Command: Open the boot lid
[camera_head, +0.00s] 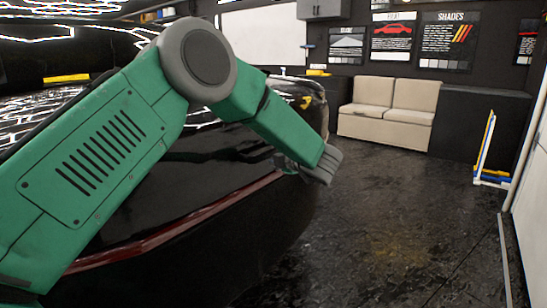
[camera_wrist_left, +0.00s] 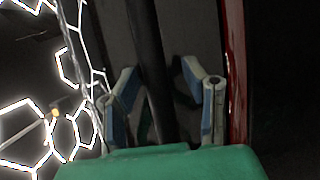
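The black car's rear fills the left of the head view, with its glossy boot lid (camera_head: 215,145) above a long red tail-light strip (camera_head: 160,238). The lid looks shut. My green left arm reaches across it from the left. Its wrist bends down at the car's rear corner, and my left gripper (camera_head: 286,163) shows only partly there. In the left wrist view my left gripper (camera_wrist_left: 158,75) is open, its two fingers apart. A dark ridge or edge runs between them, with the red strip (camera_wrist_left: 236,70) to the right. I cannot tell whether the fingers touch the car. My right gripper is not in view.
A beige sofa (camera_head: 388,110) stands by the far wall, beside a dark cabinet (camera_head: 478,125). A white and yellow frame (camera_head: 487,150) stands at the right near a pale wall panel. The dark, shiny floor (camera_head: 390,220) right of the car is clear.

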